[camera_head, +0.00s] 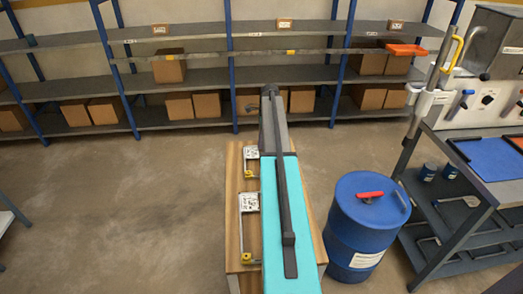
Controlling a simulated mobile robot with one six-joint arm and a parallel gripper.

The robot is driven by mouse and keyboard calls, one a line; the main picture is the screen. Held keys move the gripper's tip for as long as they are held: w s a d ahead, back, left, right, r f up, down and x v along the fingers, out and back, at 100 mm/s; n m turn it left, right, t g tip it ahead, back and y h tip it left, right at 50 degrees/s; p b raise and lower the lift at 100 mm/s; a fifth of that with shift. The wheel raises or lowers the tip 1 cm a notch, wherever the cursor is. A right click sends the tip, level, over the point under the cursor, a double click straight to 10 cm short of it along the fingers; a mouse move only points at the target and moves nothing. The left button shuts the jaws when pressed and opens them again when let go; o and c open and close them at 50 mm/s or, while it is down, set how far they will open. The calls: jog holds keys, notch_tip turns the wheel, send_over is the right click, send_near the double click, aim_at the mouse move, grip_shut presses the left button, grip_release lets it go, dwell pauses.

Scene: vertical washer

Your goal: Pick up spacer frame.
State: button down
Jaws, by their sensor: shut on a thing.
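I cannot clearly identify one spacer frame as the task's. Several thin, dark frame-like outlines (431,242) lie on the lower shelves of the grey rack at the right. Two pale, speckled fittings with yellow parts, one farther (250,153) and one nearer (249,202), are at the left side of the wooden bench. The long teal and dark grey body down the middle appears to be my own arm; it covers much of the bench and the right parts of these fittings. My gripper and anything in it cannot be made out.
A blue drum (352,248) with a red handle on top stands right of the bench (233,210). The grey rack (440,165) carries a blue panel (488,157). Shelving (205,83) with cardboard boxes lines the back. The floor at the left (120,210) is mostly clear.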

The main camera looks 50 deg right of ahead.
jog(key=shift+r, duration=0.1)
jog(key=shift+r+b, duration=0.3)
jog(key=shift+r, duration=0.65)
jog(key=shift+s+r, duration=0.35)
jog(key=shift+r, duration=0.3)
jog(key=s, duration=0.5)
jog(key=s+r+b, duration=0.1)
jog(key=s, duration=0.4)
jog(key=s+a+b, duration=0.1)
jog(key=s, duration=0.4)
jog(key=shift+s+r, duration=0.15)
jog(key=shift+r, duration=0.1)
